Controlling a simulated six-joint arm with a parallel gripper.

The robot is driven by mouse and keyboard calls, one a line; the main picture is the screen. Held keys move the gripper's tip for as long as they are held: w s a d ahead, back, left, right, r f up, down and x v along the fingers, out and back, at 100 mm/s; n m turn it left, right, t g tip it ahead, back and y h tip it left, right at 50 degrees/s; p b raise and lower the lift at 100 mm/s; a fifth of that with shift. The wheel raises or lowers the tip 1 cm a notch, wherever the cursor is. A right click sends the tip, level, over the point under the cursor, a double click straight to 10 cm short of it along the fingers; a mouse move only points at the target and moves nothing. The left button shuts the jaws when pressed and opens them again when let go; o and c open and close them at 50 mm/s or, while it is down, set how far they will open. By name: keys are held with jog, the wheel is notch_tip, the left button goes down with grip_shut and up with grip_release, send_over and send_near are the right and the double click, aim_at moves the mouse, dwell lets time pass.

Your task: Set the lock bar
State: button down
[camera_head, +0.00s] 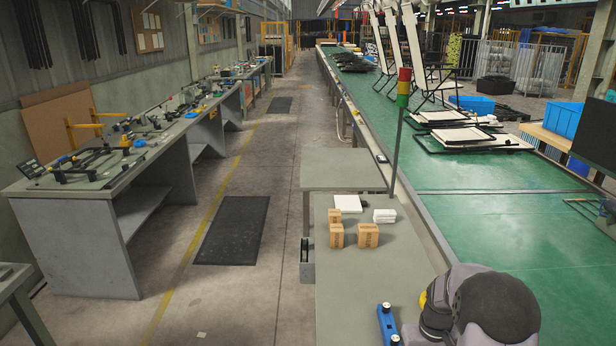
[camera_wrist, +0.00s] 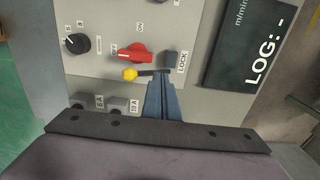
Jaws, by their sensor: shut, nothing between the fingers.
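In the wrist view, a lock bar (camera_wrist: 148,73) shows as a short thin dark bar with a yellow knob (camera_wrist: 130,74) at its left end. It lies roughly level in the picture, just below a red rotary switch (camera_wrist: 132,54). Its right end meets a dark square block (camera_wrist: 172,60) beside a LOCK label (camera_wrist: 182,62). My gripper (camera_wrist: 160,78) has its slim blue fingers together with nothing between them. The fingertips are at or very near the bar's right part and hide a little of it; I cannot tell whether they touch. The head view does not show the panel or the fingers.
The grey panel also carries a black knob (camera_wrist: 77,44), two small breakers (camera_wrist: 100,104) and a dark display (camera_wrist: 250,40) at right. In the head view, small cartons (camera_head: 368,235) stand on a grey table beside a green conveyor (camera_head: 490,225).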

notch_tip(320, 180, up, 8)
jog(key=a+p, duration=0.1)
jog(key=p, duration=0.5)
jog(key=shift+a+f, duration=0.1)
dwell(0.5)
